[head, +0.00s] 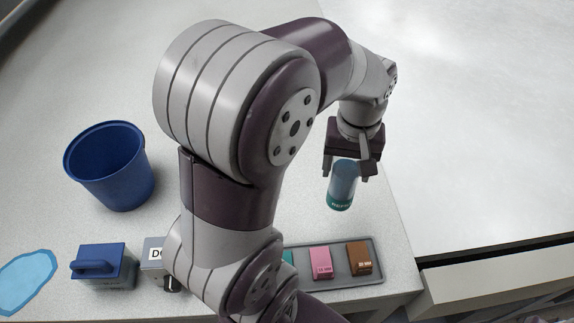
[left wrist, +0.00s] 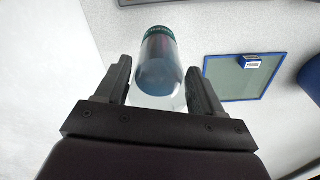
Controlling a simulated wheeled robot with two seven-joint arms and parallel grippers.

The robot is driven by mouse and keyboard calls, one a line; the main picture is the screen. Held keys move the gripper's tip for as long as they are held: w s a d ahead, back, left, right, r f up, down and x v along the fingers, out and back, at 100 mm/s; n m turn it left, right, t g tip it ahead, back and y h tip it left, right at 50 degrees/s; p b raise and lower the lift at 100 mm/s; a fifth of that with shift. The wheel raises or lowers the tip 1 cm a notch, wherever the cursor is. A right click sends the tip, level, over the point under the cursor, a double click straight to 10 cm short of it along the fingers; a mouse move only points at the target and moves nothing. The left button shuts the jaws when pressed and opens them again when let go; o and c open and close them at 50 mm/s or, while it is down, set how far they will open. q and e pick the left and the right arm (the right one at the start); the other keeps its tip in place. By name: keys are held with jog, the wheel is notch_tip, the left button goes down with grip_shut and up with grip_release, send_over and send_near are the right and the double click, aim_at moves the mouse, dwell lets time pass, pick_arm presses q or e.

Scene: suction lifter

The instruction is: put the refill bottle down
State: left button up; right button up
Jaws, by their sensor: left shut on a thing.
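The refill bottle (head: 341,188) is a clear blue-grey cylinder with a teal band of lettering at its lower end. My left gripper (head: 350,168) is shut on its upper part, near the table's right side. In the left wrist view the bottle (left wrist: 157,65) sits between the two fingers of the left gripper (left wrist: 158,88). It looks close to upright. I cannot tell whether its base touches the table. My right gripper is not in view.
A grey tray (head: 338,279) with coloured blocks lies at the front, partly behind my arm. A blue bucket (head: 110,170), a blue-handled box (head: 103,268) and a light-blue patch (head: 27,282) are at left. A blue-framed panel (left wrist: 235,92) shows in the wrist view.

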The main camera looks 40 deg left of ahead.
pick_arm(q)
jog(key=shift+w+a+f+b, duration=0.7)
jog(key=shift+a+f+b, duration=0.05)
jog(key=shift+a+f, duration=0.2)
jog(key=w+a+f+p, duration=0.4)
jog(key=w+a+f, duration=0.1)
jog(key=a+f, duration=0.3)
jog(key=shift+f, duration=0.6)
jog(key=shift+d+f, duration=0.1)
jog(key=o, duration=1.7)
jog(key=shift+c, duration=0.2)
